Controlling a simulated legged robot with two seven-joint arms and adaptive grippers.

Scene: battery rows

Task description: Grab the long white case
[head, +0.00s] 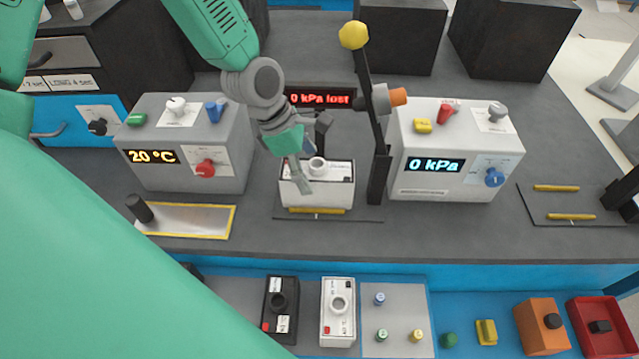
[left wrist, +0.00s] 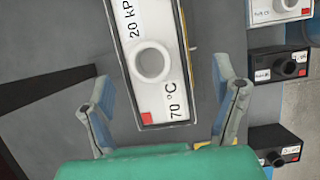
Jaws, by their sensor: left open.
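In the left wrist view the white case (left wrist: 165,103) shows a ring, a red square and labels "20 kPa" and "70 °C". My left gripper (head: 312,158) is open just above it. In the left wrist view the fingers of my left gripper (left wrist: 163,82) are on either side of the case's near end, with gaps beside it. How far above it they are I cannot tell. My right gripper is not in view.
A similar white case (head: 338,325) and a black case (head: 280,318) stand on the front shelf. A post with a yellow ball (head: 354,35) rises close right of the gripper. A temperature box (head: 190,150) and a pressure box (head: 450,155) flank the case.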

